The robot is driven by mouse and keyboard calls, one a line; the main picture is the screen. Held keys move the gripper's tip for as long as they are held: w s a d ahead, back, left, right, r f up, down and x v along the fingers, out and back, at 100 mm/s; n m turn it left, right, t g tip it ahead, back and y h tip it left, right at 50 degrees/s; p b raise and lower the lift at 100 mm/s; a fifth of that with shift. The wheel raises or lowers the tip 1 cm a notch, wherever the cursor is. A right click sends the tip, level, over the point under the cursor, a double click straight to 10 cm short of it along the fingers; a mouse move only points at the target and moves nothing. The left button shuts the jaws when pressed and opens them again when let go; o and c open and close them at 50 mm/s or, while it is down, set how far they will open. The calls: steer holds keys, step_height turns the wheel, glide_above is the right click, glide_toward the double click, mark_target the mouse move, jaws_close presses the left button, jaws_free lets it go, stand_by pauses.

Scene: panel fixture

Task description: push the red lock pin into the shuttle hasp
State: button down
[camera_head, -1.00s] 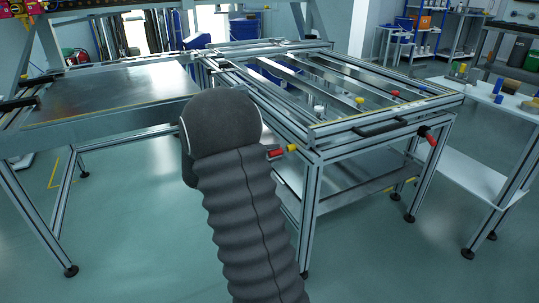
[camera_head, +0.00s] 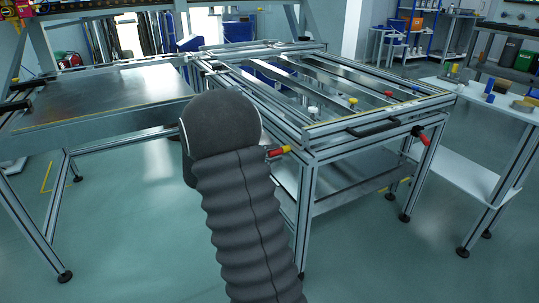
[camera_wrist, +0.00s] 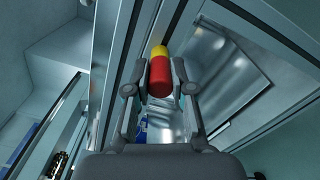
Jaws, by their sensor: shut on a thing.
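My gripper (camera_wrist: 160,84) is shut on the red lock pin (camera_wrist: 159,77), with one finger on each side of it. A yellow piece (camera_wrist: 159,52) lies in line with the pin's far end and appears to touch it. In the head view the pin (camera_head: 273,153) shows just right of my dark arm cover, with the yellow piece (camera_head: 285,149) at its right, beside the near left corner of the frame table. My arm hides the gripper in the head view. I cannot tell how deep the pin sits or make out the hasp's opening.
The metal frame table (camera_head: 310,160) stands close at the right, with a black handle and a red-ended part (camera_head: 420,134) on its front. A flat metal-topped table (camera_head: 100,90) is at the left. Open floor (camera_head: 140,225) lies between them.

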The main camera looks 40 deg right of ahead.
steer(key=c, duration=0.9)
jaws_free()
steer(key=v, duration=1.2)
